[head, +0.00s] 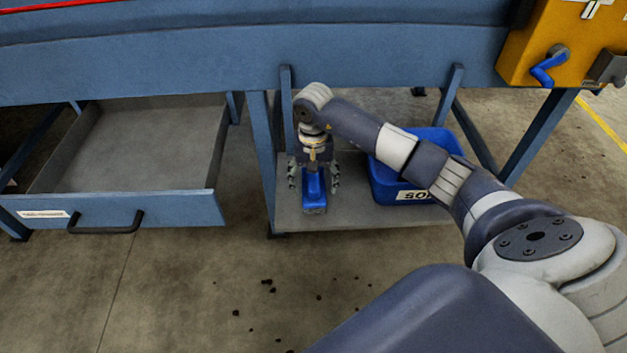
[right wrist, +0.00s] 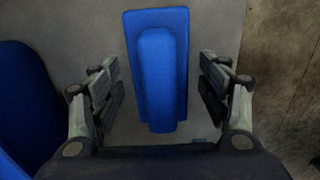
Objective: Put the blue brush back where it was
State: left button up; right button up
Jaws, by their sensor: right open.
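The blue brush (head: 314,188) lies on the grey lower shelf (head: 350,214) under the machine, left of a blue bin. My right gripper (head: 314,180) is over the brush, with one finger on each side of it. In the right wrist view the brush (right wrist: 158,70) lies between the open fingers of the right gripper (right wrist: 160,95), with a visible gap on both sides. Its bristles are not visible. My left gripper is not in view.
The blue bin (head: 380,190) with a partly hidden label stands on the shelf, partly behind my right arm. An empty open drawer (head: 140,150) is at left. An orange box (head: 530,45) with a blue crank is at upper right. Dark crumbs lie on the floor.

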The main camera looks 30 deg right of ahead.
aim_at(314, 176)
jog(key=shift+r, duration=0.15)
notch_tip(314, 176, up, 11)
jog(key=shift+p, duration=1.15)
jog(key=shift+r, duration=0.35)
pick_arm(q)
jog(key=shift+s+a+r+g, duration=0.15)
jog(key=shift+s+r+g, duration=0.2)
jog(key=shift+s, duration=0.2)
pick_arm(e)
jog(key=shift+r, duration=0.15)
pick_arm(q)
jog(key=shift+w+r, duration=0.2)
